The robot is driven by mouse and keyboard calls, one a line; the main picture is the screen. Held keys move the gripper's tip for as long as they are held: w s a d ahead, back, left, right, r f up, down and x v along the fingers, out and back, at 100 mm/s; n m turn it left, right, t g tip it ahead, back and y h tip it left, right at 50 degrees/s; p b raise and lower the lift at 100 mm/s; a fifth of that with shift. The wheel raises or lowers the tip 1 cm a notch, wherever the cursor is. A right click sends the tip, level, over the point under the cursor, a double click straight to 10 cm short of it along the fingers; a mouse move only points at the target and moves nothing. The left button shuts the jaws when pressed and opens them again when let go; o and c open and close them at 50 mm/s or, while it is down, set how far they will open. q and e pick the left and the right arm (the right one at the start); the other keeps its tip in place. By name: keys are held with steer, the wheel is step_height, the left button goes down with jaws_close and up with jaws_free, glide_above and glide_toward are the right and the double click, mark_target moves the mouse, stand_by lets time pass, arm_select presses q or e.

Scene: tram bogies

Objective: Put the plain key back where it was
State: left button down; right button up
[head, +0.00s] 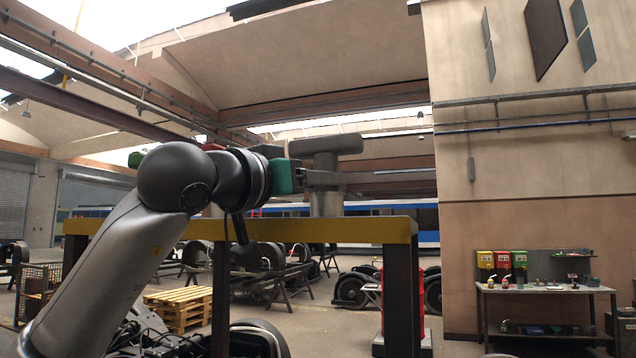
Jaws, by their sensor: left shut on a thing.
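The plain key (325,146) is a grey T-shape with a thick crossbar and a round upright shaft. My left gripper (328,180) comes in from the left and is shut on its shaft, below the crossbar. The key stands upright above the yellow-edged stand (365,230). The lower end of its shaft passes out of sight at the yellow edge, so I cannot tell whether it sits in anything. My right gripper is not in view.
A red piece (212,147) and a green piece (135,158) show behind my left arm, mostly hidden. Wooden pallets (180,306) lie on the floor beyond the stand. A workbench (545,290) with coloured boxes stands at the right wall.

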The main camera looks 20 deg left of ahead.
arm_select(q)
steer(key=shift+s+r, duration=0.1)
steer(key=shift+c, duration=1.6)
jaws_free()
steer(key=shift+f, duration=0.25)
steer(key=shift+r, duration=0.2)
steer(key=b+v, duration=0.3)
steer(key=v, duration=0.9)
steer(key=shift+d, duration=0.1)
